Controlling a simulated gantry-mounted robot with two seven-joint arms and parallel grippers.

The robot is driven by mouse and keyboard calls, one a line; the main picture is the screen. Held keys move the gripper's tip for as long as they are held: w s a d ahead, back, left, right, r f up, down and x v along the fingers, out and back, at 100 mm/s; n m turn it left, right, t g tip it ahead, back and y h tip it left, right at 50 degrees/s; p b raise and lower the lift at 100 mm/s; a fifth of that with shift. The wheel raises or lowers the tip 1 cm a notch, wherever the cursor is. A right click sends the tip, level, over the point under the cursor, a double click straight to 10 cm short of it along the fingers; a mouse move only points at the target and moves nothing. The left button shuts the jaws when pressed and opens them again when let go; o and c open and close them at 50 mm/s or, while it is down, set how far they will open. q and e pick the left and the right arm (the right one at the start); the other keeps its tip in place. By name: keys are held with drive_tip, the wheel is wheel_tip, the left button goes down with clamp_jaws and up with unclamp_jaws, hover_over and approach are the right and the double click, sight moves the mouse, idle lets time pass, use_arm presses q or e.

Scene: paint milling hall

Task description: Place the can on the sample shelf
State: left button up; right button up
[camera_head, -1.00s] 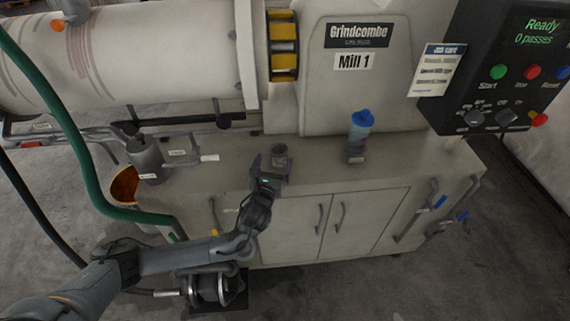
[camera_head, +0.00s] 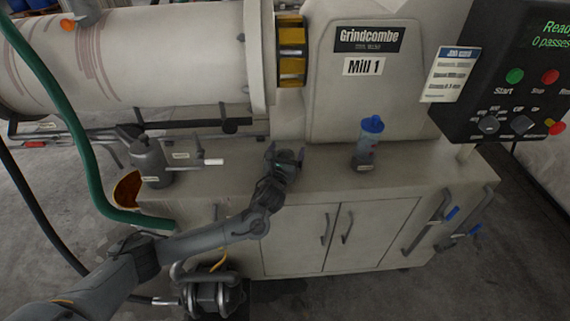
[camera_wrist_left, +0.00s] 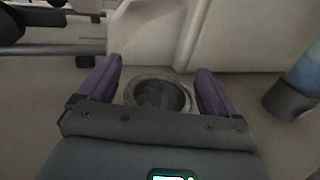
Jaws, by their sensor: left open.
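The can (camera_wrist_left: 158,94) is a small grey, open-topped round tin on the bench top, seen from above in the left wrist view. My left gripper (camera_wrist_left: 158,84) is open, with one purple finger on each side of the can. In the head view my left gripper (camera_head: 285,156) is at the bench, left of the blue-capped bottle, and hides most or all of the can. I cannot tell whether the fingers touch the can. I cannot make out a sample shelf in either view. My right gripper is out of view.
A blue-capped bottle (camera_head: 368,143) stands on the bench (camera_head: 330,175) to the right of my gripper; its lower part shows in the wrist view (camera_wrist_left: 291,92). A grey vessel (camera_head: 149,160) stands at the left end. The Mill 1 housing (camera_head: 400,95) rises behind. A green hose (camera_head: 88,165) hangs at left.

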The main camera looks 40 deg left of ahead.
use_arm(q)
drive_tip(key=c, duration=1.1)
drive_tip(key=shift+r, duration=0.15)
drive_tip(key=shift+c, duration=0.2)
drive_tip(key=shift+r+p, duration=0.3)
drive_tip(key=shift+r, duration=0.15)
wheel_tip(320, 180, up, 4)
drive_tip(key=shift+f+p, duration=0.25)
drive_tip(key=shift+p, duration=0.55)
drive_tip(key=d+r+p, duration=0.3)
drive_tip(key=d+r, duration=0.3)
drive_tip(key=d, duration=0.4)
drive_tip(key=s+d+f+m+t+h+p, duration=0.2)
drive_tip(key=s+d+f+m+h+p, duration=0.3)
drive_tip(key=s+d+f+h, duration=0.5)
drive_tip(key=s+r+p, duration=0.4)
drive_tip(key=r+p, duration=0.7)
drive_tip(key=p, duration=0.1)
drive_tip(key=s+r+y+p, duration=0.1)
drive_tip(key=s+r+p, duration=0.3)
drive_tip(key=r+p, duration=0.8)
drive_tip(key=s+d+r+y+p, duration=0.1)
drive_tip(key=s+r+p, duration=0.3)
drive_tip(key=r+p, duration=0.8)
drive_tip(key=shift+s+p, duration=0.15)
drive_tip(key=shift+p, duration=0.55)
